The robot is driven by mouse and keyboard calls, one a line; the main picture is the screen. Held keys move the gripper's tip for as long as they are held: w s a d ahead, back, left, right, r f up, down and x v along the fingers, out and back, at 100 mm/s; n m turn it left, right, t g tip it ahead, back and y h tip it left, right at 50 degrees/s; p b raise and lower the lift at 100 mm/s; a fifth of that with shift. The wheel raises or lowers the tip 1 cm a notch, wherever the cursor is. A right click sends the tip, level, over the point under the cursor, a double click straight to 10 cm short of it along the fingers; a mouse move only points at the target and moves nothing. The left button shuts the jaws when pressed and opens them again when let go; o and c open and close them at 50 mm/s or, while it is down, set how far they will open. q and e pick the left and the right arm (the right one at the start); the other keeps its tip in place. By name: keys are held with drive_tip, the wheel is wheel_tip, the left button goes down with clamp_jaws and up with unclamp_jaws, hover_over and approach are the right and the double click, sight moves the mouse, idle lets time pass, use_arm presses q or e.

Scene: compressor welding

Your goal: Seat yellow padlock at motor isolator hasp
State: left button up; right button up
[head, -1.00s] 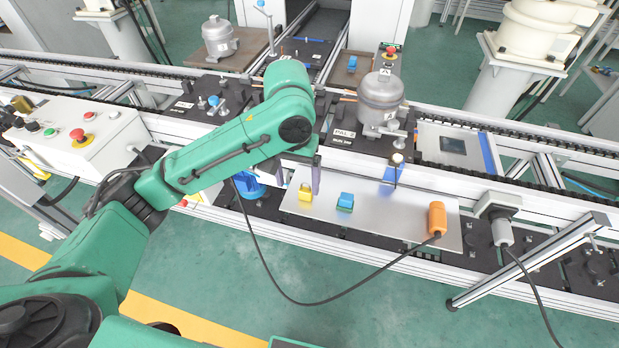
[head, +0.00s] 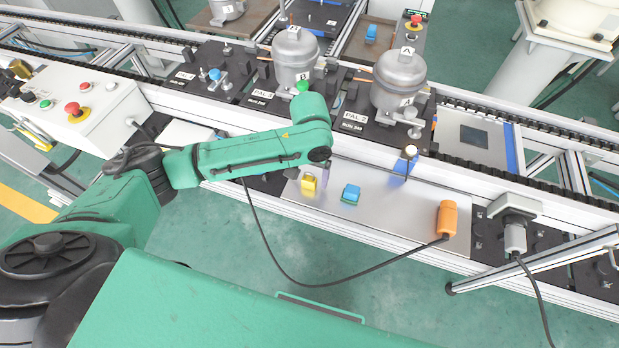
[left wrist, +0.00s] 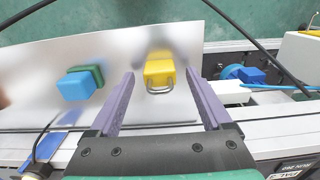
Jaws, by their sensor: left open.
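The yellow padlock (head: 308,184) lies on the silver plate (head: 380,222) on the near side of the line. In the left wrist view the padlock (left wrist: 159,69) has its metal shackle facing my gripper. My left gripper (head: 325,176) is over the plate just right of the padlock in the head view, partly hidden by its own arm. In the left wrist view its purple fingers (left wrist: 161,80) are apart and empty, pointing toward the padlock, which shows between their tips. Contact is not visible. I cannot make out the motor isolator hasp. My right gripper is not in view.
A blue-and-green block (head: 350,195) lies right of the padlock. Compressors A (head: 400,80) and B (head: 296,58) stand behind. A white control box (head: 90,108) is at left.

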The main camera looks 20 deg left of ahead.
use_arm(q)
drive_tip(key=shift+s+f, duration=0.15)
drive_tip(key=shift+f, duration=0.4)
clamp_jaws()
wheel_tip(320, 180, up, 20)
drive_tip(key=shift+p, duration=0.3)
drive_tip(key=c, duration=0.8)
unclamp_jaws()
clamp_jaws()
